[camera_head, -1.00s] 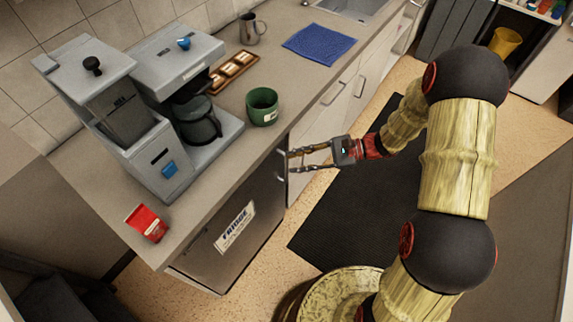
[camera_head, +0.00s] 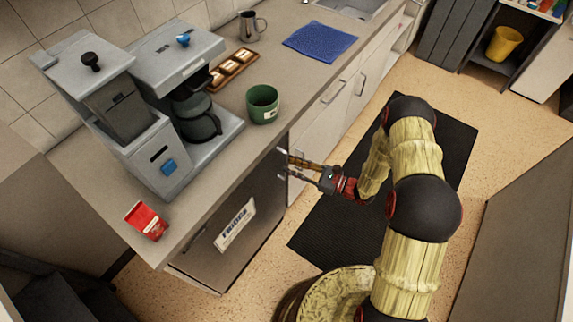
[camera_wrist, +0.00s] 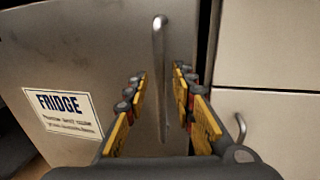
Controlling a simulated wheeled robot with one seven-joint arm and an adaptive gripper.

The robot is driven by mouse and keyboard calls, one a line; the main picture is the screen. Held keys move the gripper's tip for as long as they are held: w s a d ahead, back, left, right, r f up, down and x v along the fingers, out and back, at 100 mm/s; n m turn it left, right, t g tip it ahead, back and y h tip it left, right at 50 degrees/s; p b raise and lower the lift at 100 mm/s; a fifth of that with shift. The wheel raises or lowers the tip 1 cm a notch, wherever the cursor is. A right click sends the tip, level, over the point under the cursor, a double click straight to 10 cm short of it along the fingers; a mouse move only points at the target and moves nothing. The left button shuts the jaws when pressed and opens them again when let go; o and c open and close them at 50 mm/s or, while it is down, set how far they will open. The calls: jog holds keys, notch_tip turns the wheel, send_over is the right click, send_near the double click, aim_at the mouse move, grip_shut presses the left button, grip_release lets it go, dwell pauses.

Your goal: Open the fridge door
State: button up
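The fridge door (camera_wrist: 90,50) is a grey panel with a white FRIDGE label (camera_wrist: 63,112). In the head view, the fridge (camera_head: 210,262) sits under the counter's front and its door looks shut or nearly so. Its upright metal bar handle (camera_wrist: 159,45) is near the door's right edge. In the head view, my gripper (camera_head: 284,164) is at the handle by that edge. In the wrist view, my gripper (camera_wrist: 160,74) is open, with one finger on each side of the handle. Clear space shows between fingers and bar; whether the fingertips reach around it is unclear.
White cabinets (camera_head: 328,110) with bar handles adjoin the fridge's right side. The counter (camera_head: 195,205) holds a coffee machine (camera_head: 165,160), red packet (camera_head: 146,221), green mug (camera_head: 262,104) and blue cloth (camera_head: 320,41). A dark mat (camera_head: 325,235) lies on open floor before it.

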jog(key=shift+x, duration=1.35)
jog(key=shift+c, duration=0.8)
jog(key=c, duration=0.4)
grip_shut()
